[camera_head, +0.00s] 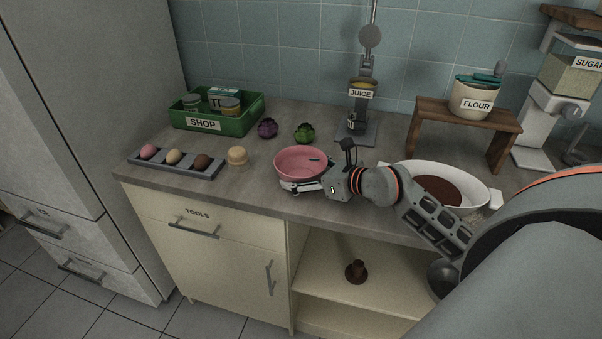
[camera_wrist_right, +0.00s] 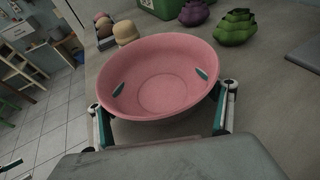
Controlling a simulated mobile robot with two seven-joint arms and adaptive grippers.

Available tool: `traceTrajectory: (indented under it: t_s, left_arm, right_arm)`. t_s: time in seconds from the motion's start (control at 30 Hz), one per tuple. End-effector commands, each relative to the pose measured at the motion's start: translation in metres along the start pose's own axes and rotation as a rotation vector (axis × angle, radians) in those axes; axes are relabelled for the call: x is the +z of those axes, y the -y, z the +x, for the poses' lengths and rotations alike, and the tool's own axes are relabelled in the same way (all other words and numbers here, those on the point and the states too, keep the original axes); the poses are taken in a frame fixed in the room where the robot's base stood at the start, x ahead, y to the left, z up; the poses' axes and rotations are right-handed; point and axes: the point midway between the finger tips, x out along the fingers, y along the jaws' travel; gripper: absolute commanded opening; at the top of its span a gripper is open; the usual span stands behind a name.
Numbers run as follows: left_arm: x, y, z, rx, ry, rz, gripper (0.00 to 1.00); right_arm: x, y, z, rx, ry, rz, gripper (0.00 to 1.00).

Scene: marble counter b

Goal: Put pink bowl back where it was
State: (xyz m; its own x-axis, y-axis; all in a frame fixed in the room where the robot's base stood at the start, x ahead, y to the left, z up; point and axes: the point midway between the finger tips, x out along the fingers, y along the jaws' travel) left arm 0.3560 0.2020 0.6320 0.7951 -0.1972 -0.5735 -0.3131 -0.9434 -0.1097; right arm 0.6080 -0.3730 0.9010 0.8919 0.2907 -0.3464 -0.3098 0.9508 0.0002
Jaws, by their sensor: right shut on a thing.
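The pink bowl (camera_head: 301,158) is upright near the counter's front edge, left of the white dish. It looks empty and also fills the middle of the right wrist view (camera_wrist_right: 165,85). My right gripper (camera_head: 308,186) is shut on the bowl, with a finger on either side of it in the wrist view. I cannot tell whether the bowl's base touches the counter.
A white dish of brown contents (camera_head: 480,183) stands behind my right arm. A grey tray (camera_head: 212,173) of balls, a beige knob-shaped piece (camera_head: 238,156), a purple piece (camera_head: 267,128) and a green piece (camera_head: 304,133) stand left and behind. The juice dispenser (camera_head: 357,125) stands behind.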

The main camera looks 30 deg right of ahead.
Motion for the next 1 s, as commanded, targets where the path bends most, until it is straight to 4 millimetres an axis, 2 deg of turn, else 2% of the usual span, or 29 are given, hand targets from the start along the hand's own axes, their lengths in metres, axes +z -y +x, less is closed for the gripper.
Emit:
traceTrajectory:
  t_s: [0.27, 0.3, 0.37, 0.77, 0.87, 1.0]
  left_arm:
    - [-0.001, 0.0, 0.0, 0.0, -0.004, 0.0, 0.58]
    - [-0.001, 0.0, 0.0, 0.0, -0.004, 0.0, 0.58]
    - [-0.002, 0.0, 0.0, 0.0, -0.004, 0.0, 0.58]
    - [0.0, 0.0, 0.0, 0.0, 0.0, 0.0, 0.58]
    - [0.001, 0.0, 0.0, 0.001, 0.002, 0.0, 0.58]
    - [0.001, 0.0, 0.0, 0.001, 0.002, 0.0, 0.58]
  right_arm:
    - [-0.001, 0.0, 0.001, -0.001, 0.002, -0.001, 0.25]
    - [-0.003, 0.0, 0.001, 0.0, 0.0, -0.001, 0.81]
    - [-0.002, 0.0, 0.001, 0.0, 0.0, -0.001, 0.97]
    - [0.001, 0.0, 0.0, 0.0, 0.001, -0.001, 0.98]
    - [0.0, 0.001, -0.007, -0.001, 0.0, -0.001, 0.98]
    - [0.0, 0.0, -0.027, -0.001, -0.002, -0.003, 0.98]
